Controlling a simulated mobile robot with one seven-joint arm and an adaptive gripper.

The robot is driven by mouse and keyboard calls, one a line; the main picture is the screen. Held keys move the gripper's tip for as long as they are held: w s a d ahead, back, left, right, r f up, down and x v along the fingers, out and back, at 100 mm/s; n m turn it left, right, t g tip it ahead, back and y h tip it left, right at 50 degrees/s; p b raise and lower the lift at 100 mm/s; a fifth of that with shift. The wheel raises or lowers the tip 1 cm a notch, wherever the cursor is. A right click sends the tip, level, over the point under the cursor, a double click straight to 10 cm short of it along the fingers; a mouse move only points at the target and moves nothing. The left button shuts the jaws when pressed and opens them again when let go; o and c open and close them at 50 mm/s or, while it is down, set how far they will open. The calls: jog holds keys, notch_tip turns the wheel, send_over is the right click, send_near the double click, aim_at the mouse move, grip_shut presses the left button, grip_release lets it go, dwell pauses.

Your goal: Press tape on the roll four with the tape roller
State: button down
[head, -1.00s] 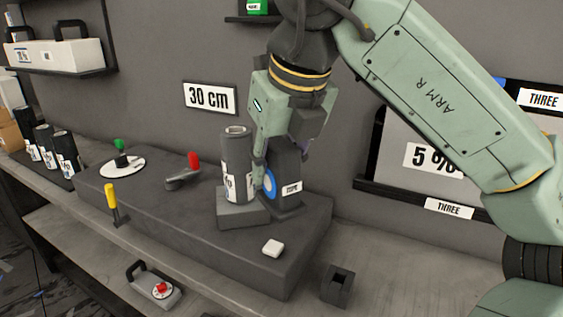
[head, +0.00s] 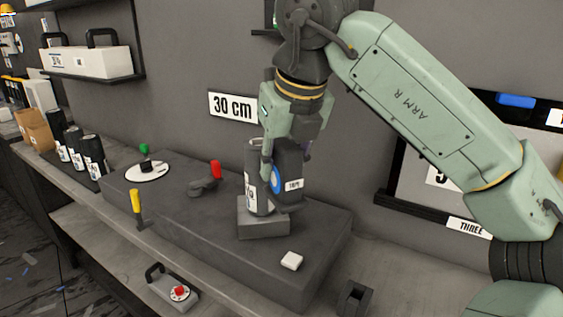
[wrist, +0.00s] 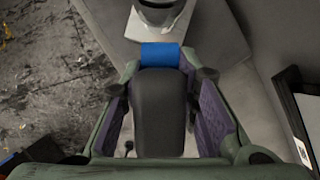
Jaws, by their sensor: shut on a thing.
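My gripper (head: 284,150) is shut on the tape roller (head: 293,182), a dark upright body with a blue tape disc and a "TAPE" label. In the wrist view the tape roller (wrist: 163,110) sits between my fingers, its blue tape (wrist: 160,55) facing the roll. The dark, hollow-topped roll (head: 252,178) stands upright on a grey block stand (head: 262,224); its number is not readable. The roll (wrist: 158,12) is also partly visible in the wrist view. The tape roller is close at the roll's right and overlaps it in the head view; I cannot tell whether they touch.
Several dark rolls (head: 78,150) stand at left. A small open box (head: 354,296) is at front right.

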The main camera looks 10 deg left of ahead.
jog(key=shift+w+a+p, duration=0.45)
jog(key=shift+w+a, duration=0.3)
jog(key=shift+w, duration=0.2)
jog(key=shift+w+a+p, duration=0.4)
jog(key=shift+w+a, duration=0.35)
jog(key=shift+w, duration=0.2)
dwell(1.9)
jog(key=shift+s+d+b, duration=0.5)
jog(key=shift+s+d, duration=0.4)
jog(key=shift+s, duration=0.3)
jog(key=shift+s+d+b, duration=0.45)
jog(key=shift+s+d, duration=0.45)
jog(key=shift+s, duration=0.3)
jog(key=shift+s, duration=0.1)
